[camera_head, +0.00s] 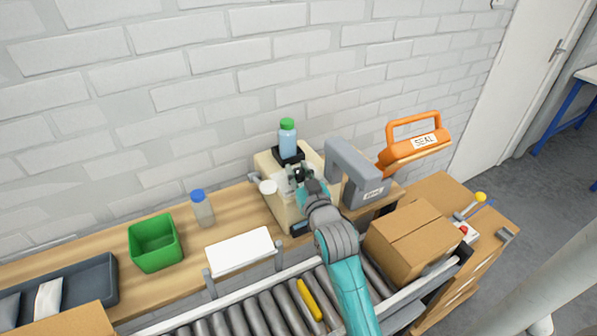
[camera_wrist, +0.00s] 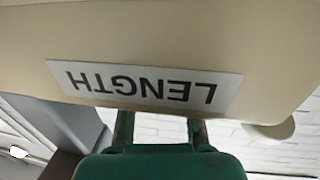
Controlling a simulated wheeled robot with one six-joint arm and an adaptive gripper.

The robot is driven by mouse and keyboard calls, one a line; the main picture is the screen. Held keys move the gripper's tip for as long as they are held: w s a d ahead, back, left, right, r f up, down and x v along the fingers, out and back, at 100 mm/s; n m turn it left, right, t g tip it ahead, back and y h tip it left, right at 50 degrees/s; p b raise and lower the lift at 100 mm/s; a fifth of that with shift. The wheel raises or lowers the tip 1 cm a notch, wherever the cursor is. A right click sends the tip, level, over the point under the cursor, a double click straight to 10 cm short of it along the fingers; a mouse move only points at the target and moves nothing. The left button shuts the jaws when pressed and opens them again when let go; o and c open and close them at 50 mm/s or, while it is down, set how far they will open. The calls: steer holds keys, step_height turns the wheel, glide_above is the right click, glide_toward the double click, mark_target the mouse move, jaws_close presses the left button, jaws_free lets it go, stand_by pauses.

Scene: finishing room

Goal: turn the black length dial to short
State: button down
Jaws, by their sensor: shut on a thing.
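A cream machine (camera_head: 283,208) stands on the wooden bench against the wall. Its white LENGTH label (camera_wrist: 145,86) shows upside down in the wrist view, close to my camera. My gripper (camera_head: 300,178) is at the top of the machine in the head view. In the wrist view my fingers pass behind the labelled edge, so their tips are hidden. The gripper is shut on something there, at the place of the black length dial. The dial itself and its pointer are hidden, so I cannot tell its setting.
A bottle with a green cap (camera_head: 287,139) stands on the machine behind my gripper. A pale round knob (camera_head: 268,187) is at left. A carton (camera_head: 412,240) sits on the conveyor.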

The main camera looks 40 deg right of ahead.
steer(key=shift+d+f+n+t+y, duration=0.15)
steer(key=shift+n+t+y, duration=0.35)
steer(key=shift+n+y, duration=1)
steer(key=shift+y, duration=0.7)
steer(key=shift+n+y, duration=0.3)
steer(key=shift+y, duration=0.3)
steer(key=shift+n+t+y, duration=0.3)
steer(key=shift+n+y, duration=0.1)
steer(key=shift+y, duration=0.2)
steer(key=c, duration=0.9)
jaws_free()
steer(key=shift+o, duration=0.2)
steer(key=s, duration=1.2)
steer(key=shift+a, duration=0.35)
